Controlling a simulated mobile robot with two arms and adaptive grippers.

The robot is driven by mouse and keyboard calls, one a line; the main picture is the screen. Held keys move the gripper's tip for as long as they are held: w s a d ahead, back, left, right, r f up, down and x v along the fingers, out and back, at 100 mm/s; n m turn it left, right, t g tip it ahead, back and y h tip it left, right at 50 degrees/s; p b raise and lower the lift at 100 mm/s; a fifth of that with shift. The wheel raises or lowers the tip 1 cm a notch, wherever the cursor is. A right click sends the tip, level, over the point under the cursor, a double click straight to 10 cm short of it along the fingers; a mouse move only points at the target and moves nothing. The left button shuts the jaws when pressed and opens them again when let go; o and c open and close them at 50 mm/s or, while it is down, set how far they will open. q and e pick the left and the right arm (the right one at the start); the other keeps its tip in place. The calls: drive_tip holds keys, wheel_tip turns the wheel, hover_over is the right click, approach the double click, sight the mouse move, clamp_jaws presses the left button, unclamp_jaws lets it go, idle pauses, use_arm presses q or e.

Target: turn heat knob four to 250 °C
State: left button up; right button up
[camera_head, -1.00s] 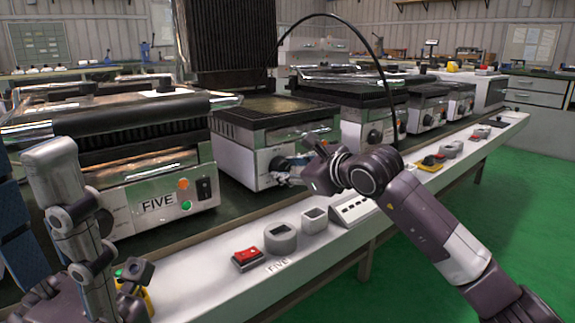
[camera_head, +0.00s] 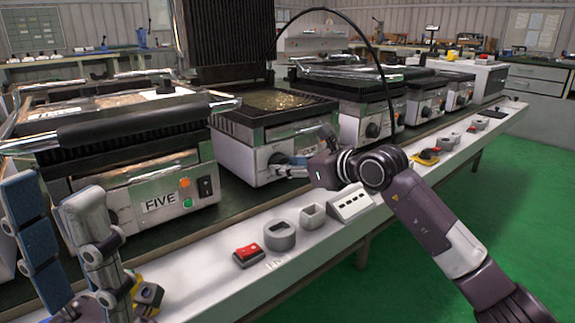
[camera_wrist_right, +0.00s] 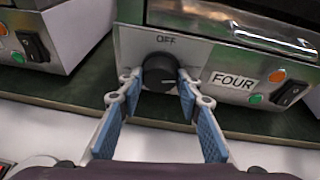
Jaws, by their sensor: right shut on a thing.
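Heat knob four is a black round knob (camera_wrist_right: 160,72) under an "OFF" mark on the metal front of the grill labelled FOUR (camera_wrist_right: 232,81). Its pointer setting cannot be read. In the head view, grill four (camera_head: 232,160) stands with its ribbed lid (camera_head: 230,40) raised. My left gripper (camera_head: 56,192) is at the lower left, fingers apart and empty, away from the knob.
Grill five (camera_head: 160,200) stands left of grill four. A white ledge (camera_head: 200,262) runs along the front, with a red switch (camera_head: 248,256), grey sockets (camera_head: 280,236) and a small panel (camera_head: 352,203). More grills line the back right. Green floor (camera_head: 420,275) is open at the right.

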drive_tip(key=shift+f, duration=0.1)
drive_tip(key=o, duration=1.2)
drive_tip(key=shift+c, duration=0.2)
drive_tip(key=v, duration=1.2)
drive_tip(key=shift+s+a, duration=0.1)
